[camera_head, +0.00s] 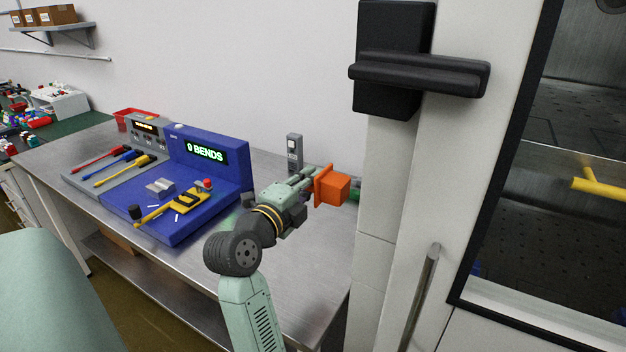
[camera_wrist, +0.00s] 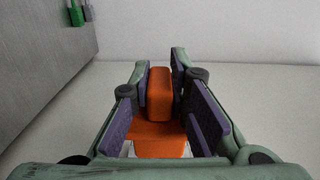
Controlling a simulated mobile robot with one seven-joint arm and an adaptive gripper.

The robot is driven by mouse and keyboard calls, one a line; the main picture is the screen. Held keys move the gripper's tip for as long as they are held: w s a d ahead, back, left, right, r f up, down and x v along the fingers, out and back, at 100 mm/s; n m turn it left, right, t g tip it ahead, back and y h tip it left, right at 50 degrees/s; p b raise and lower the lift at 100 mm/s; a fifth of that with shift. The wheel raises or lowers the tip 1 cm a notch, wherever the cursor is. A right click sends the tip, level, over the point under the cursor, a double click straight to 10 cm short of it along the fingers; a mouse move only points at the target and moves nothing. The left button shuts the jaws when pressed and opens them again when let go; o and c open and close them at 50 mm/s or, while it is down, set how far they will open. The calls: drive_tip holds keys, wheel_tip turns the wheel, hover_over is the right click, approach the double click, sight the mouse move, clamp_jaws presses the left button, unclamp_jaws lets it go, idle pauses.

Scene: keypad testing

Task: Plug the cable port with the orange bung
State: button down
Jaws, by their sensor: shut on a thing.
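The orange bung (camera_head: 336,189) has a wide flange and a block-shaped body. My gripper (camera_head: 311,184) is shut on it and holds it above the steel table, to the left of the white cabinet. In the head view the bung points right, towards the cabinet side, and looks apart from it. In the wrist view the bung (camera_wrist: 158,98) sits between the purple finger pads of my gripper (camera_wrist: 160,92). I cannot make out the cable port in either view.
The white cabinet (camera_head: 397,200) has a black latch (camera_head: 395,60), a vertical handle (camera_head: 424,290) and a window with a yellow bar inside. A blue test console (camera_head: 210,165) stands on the steel table (camera_head: 315,285). A small grey device (camera_head: 294,152) stands behind my gripper.

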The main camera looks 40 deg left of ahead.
sight(331, 196)
drive_tip(key=shift+w+d, duration=0.2)
drive_tip(key=shift+d, duration=0.75)
drive_tip(key=shift+w+d, duration=0.25)
drive_tip(key=shift+d, duration=0.7)
drive_tip(key=shift+w+d, duration=0.2)
drive_tip(key=shift+d, duration=0.75)
drive_tip(key=shift+w+d, duration=0.25)
drive_tip(key=shift+d, duration=0.7)
drive_tip(key=shift+w+d, duration=0.25)
drive_tip(key=shift+d, duration=0.7)
drive_tip(key=shift+d, duration=0.35)
drive_tip(key=shift+w+d, duration=0.2)
drive_tip(key=shift+d, duration=0.35)
drive_tip(key=c, duration=1.4)
unclamp_jaws()
drive_tip(key=shift+c, duration=0.2)
